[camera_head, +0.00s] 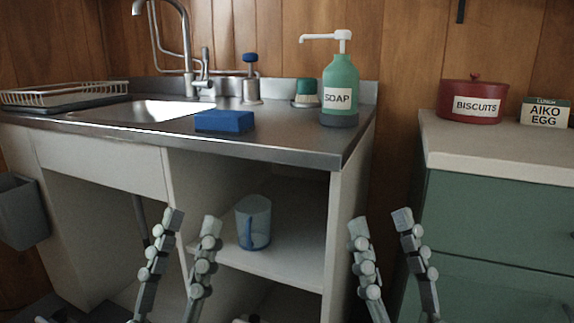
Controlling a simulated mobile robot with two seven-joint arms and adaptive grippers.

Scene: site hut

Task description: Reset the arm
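My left gripper (191,222) is in the lower left middle of the head view, in front of the sink unit. Its two fingers stand upright and apart, with nothing between them. My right gripper (380,220) is further right, in front of the gap between the sink unit and the green cabinet. Its fingers are also apart and empty. Both grippers are below the counter height in the picture. The lower parts of both arms are cut off by the bottom edge.
The steel sink counter (285,150) holds a blue sponge (224,121), a green soap bottle (341,88), a brush (306,93) and a dish rack (62,94). A clear blue mug (254,222) stands on the shelf below. Red biscuit tin (472,103) and egg box (545,112) stand on the green cabinet (495,215).

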